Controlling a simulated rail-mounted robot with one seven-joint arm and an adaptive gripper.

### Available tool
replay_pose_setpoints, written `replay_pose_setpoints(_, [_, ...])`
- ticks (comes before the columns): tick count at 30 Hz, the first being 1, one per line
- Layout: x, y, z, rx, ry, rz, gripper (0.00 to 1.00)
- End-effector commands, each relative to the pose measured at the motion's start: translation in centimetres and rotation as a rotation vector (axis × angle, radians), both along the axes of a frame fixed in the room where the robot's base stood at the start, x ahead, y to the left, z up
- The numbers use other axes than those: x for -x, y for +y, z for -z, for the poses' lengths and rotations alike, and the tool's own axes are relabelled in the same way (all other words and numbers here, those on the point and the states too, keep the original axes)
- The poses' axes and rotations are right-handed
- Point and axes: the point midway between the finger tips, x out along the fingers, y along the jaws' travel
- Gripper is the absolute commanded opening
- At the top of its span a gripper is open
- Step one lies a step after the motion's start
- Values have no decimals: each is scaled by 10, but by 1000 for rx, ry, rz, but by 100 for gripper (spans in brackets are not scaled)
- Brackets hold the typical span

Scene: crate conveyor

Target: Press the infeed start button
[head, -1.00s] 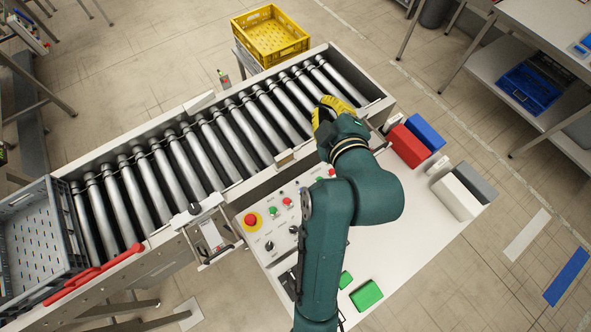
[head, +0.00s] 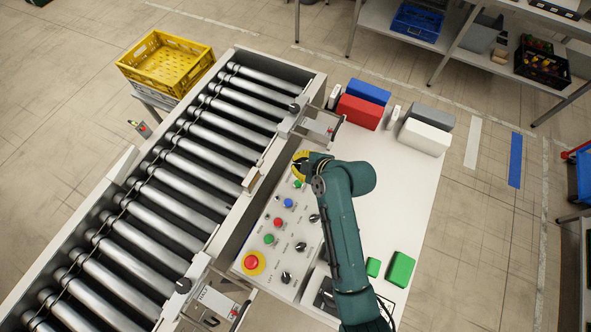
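The control panel (head: 283,243) lies on the white table beside the conveyor. It has a green button (head: 268,239), a red button (head: 278,223), a blue button (head: 288,203) and a second green button (head: 298,184). Its labels are too small to read, so I cannot tell which button is the infeed start. My gripper (head: 300,167), with yellow and black parts, is over the far end of the panel, close to the second green button in the picture. Contact cannot be told. Its fingertips are small and partly hidden, so open or shut is unclear.
A red mushroom button on yellow (head: 254,263) and several black knobs are on the panel. The roller conveyor (head: 165,190) runs along its left. Red (head: 360,111), blue (head: 370,91) and white (head: 425,136) blocks stand at the table's back. Green blocks (head: 400,269) lie right of my arm.

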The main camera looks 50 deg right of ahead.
Motion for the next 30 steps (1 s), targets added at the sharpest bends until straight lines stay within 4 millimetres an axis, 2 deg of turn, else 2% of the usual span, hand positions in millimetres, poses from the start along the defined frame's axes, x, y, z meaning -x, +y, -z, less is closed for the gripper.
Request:
replay_pose_setpoints(5, [0,0,0,1,0,-1,0])
replay_pose_setpoints(10, [0,1,9,1,0,-1,0])
replay_pose_setpoints(24, [-1,0,76,0,0,0,0])
replay_pose_setpoints(30, [-1,0,88,0,-1,-1,0])
